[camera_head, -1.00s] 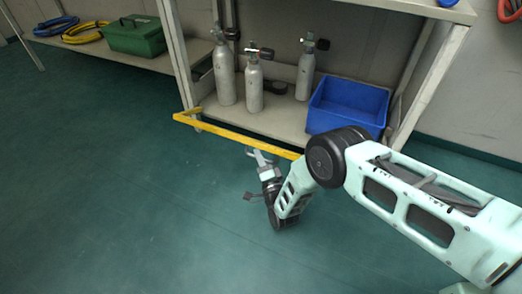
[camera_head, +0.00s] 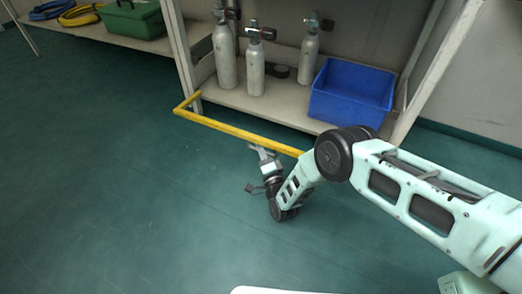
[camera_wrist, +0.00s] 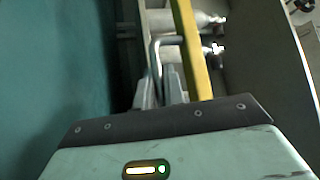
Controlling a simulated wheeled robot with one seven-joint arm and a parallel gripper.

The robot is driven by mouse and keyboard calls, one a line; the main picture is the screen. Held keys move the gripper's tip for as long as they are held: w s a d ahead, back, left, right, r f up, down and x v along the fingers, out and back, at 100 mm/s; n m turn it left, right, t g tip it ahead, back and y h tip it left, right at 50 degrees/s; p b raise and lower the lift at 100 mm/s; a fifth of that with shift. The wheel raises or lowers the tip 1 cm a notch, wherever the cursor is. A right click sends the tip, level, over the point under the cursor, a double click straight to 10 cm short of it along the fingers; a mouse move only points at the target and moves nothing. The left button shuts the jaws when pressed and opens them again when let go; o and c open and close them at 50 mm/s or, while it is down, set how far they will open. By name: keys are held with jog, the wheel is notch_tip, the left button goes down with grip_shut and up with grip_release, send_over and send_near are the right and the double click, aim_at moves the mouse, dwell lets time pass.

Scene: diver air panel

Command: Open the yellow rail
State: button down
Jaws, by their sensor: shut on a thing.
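The yellow rail (camera_head: 236,131) runs across the front of the lower shelf at low height, standing out from it, with a short side arm at its left end. Its right end is hidden behind my arm. In the wrist view the rail (camera_wrist: 193,50) passes just right of my fingers, with a bent grey handle (camera_wrist: 156,55) beside it. My gripper (camera_head: 256,149) is at the near side of the rail, low over the floor. In the wrist view its fingers (camera_wrist: 162,92) are shut on the grey handle.
Grey cylinders (camera_head: 255,68) and a blue bin (camera_head: 350,94) stand on the shelf (camera_head: 285,112) behind the rail. A shelf post (camera_head: 180,50) rises near its left end. A green case (camera_head: 133,20) sits at upper left. The green floor (camera_head: 100,190) at left is clear.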

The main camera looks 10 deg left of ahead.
jog(key=shift+a+r, duration=0.1)
jog(key=c, duration=1.5)
grip_release()
jog(key=shift+p+v, duration=1.65)
jog(key=shift+v, duration=2.1)
